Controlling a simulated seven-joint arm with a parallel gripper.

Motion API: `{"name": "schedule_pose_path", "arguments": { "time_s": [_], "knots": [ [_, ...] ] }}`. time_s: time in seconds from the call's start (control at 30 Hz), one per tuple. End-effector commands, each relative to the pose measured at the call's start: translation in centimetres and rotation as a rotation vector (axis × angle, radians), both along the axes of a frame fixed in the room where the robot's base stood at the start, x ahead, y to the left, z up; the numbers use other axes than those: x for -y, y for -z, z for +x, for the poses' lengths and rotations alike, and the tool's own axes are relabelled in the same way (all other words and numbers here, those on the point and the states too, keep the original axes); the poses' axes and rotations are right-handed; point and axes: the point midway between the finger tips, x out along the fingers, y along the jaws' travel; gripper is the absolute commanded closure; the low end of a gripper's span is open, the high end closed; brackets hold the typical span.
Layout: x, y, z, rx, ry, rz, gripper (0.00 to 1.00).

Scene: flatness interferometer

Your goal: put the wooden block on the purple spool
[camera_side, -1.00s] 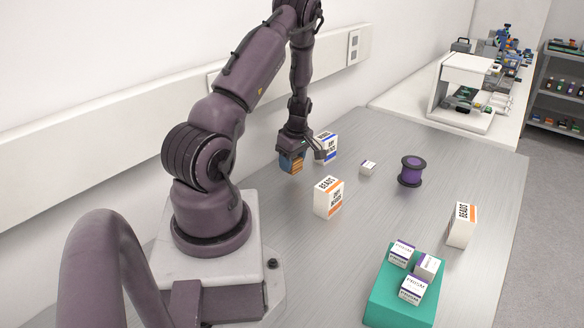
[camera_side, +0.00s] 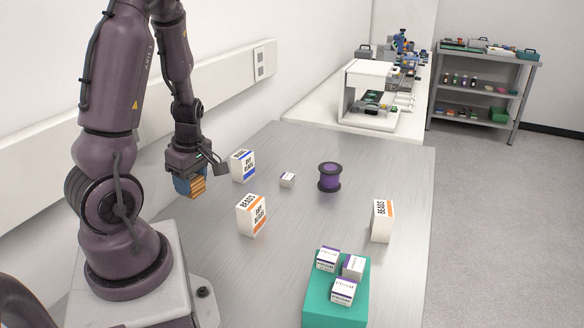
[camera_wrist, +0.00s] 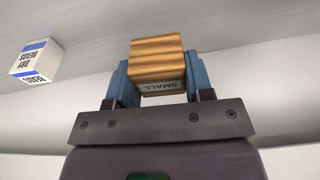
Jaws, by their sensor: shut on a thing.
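My gripper (camera_side: 188,184) is shut on the wooden block (camera_side: 198,187), which it holds up at the left side of the bench. In the wrist view the block (camera_wrist: 157,60) is ribbed and orange-brown, with a label reading "SMALL", and sits between the two blue fingers of my gripper (camera_wrist: 158,75). The purple spool (camera_side: 329,177) stands upright on the bench, to the right of my gripper, with dark flanges and nothing on top. The spool is not in the wrist view.
A blue-labelled beads box (camera_side: 243,166), an orange-labelled beads box (camera_side: 251,215) and a small white box (camera_side: 287,180) stand between my gripper and the spool. Another beads box (camera_side: 382,221) is at right. A teal tray (camera_side: 335,308) at the front holds small boxes.

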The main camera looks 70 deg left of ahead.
Motion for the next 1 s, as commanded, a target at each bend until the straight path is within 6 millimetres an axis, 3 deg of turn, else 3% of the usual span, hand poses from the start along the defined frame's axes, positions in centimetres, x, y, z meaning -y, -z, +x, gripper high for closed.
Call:
{"name": "schedule_pose_path", "arguments": {
  "time_s": [0.17,0.3,0.5,0.6,0.73,1.0],
  "knots": [
    [-1.6,-0.3,5.0,0.002,0.144,0.006,0.76],
    [-2.6,-1.2,11.7,0.004,0.416,0.007,0.76],
    [-1.7,-3.4,21.2,0.004,0.884,0.004,0.76],
    [-0.8,-4.8,24.8,0.005,1.098,0.005,0.76],
    [-0.1,-6.3,27.3,0.004,1.301,0.003,0.76],
    [0.0,-7.1,27.8,0.002,1.489,0.000,0.76]
  ]
}}
